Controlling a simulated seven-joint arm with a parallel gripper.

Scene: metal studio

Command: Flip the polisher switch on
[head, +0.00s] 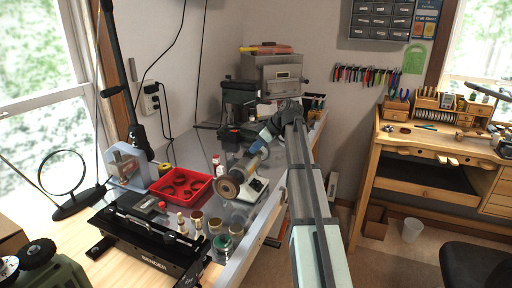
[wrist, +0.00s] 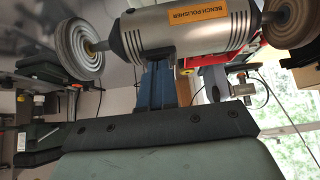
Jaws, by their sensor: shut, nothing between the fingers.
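The bench polisher (wrist: 190,30) fills the top of the wrist view, with a silver body, an orange label and a round buffing wheel at each end. In the head view the polisher (head: 257,188) stands on the bench, with a tan wheel (head: 229,187) facing left. My gripper (head: 262,141) reaches down to it from behind. In the wrist view the blue fingers of my gripper (wrist: 162,66) are shut and empty, with their tips at the lower edge of the body. I cannot tell whether they touch it. The switch cannot be made out in either view.
A red tray (head: 182,202) with dark rings, small jars and bottles (head: 215,226) and a black bender (head: 150,236) crowd the bench left of the polisher. A drill press (head: 240,100) and a metal box (head: 272,75) stand behind it. A workbench (head: 430,140) is at the right.

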